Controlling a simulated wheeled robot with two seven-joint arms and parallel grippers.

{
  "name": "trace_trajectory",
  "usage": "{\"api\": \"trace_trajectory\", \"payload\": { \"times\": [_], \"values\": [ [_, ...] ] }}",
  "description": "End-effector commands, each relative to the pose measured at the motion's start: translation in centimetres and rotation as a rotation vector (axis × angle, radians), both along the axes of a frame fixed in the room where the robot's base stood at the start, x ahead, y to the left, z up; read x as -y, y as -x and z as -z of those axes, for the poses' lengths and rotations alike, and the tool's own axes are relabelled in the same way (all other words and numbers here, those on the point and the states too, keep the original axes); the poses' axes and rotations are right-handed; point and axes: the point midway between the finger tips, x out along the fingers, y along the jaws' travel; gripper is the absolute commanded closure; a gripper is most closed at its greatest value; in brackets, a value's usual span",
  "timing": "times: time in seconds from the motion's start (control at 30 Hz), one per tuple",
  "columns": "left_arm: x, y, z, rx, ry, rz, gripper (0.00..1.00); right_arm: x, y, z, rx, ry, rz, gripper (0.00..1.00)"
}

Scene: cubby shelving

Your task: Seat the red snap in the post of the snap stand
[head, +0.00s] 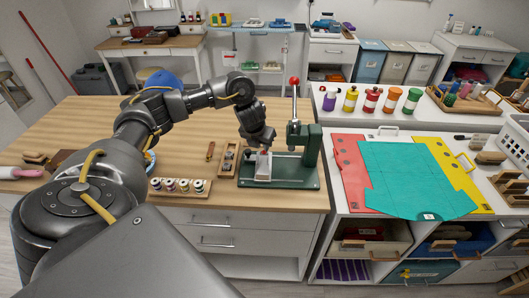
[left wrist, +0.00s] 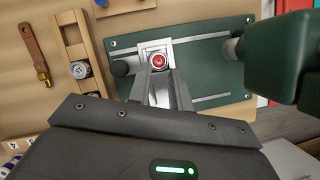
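The red snap (left wrist: 159,62) shows as a small red disc in a pale ring, at the pale square post block (left wrist: 146,48) of the green snap stand (left wrist: 215,62). In the head view the stand (head: 309,160) is on the wooden bench, with a red-knobbed lever. My left gripper (head: 262,158) points down over the stand's pale block. In the left wrist view its two fingertips (left wrist: 161,70) are close together with a narrow gap, right at the snap. I cannot tell whether they grip it or how deep it sits. My right gripper is not in view.
The stand's upright column (left wrist: 295,60) is close on the right. A wooden tray (head: 228,158) and a rack of several small snaps (head: 180,186) are to the left. Bare bench lies behind.

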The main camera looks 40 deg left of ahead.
Motion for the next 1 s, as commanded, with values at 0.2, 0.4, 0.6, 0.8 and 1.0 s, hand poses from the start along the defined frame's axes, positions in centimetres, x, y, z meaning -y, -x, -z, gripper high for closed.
{"api": "trace_trajectory", "payload": {
  "times": [0.2,0.4,0.6,0.8,1.0],
  "values": [
    [-0.3,-1.0,2.3,-0.001,0.001,-0.001,0.8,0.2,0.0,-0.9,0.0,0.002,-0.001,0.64],
    [-0.4,-1.2,2.7,0.0,0.0,0.0,0.8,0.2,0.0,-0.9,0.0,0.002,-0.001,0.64],
    [-0.3,-1.1,2.8,-0.002,0.0,0.001,0.95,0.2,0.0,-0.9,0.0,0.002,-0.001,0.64],
    [-0.3,-1.1,2.8,-0.002,-0.001,0.001,1.0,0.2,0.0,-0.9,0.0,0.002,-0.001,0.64],
    [-0.3,-1.1,2.8,-0.003,0.0,0.001,1.0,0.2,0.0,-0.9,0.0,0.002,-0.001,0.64]
  ]
}}
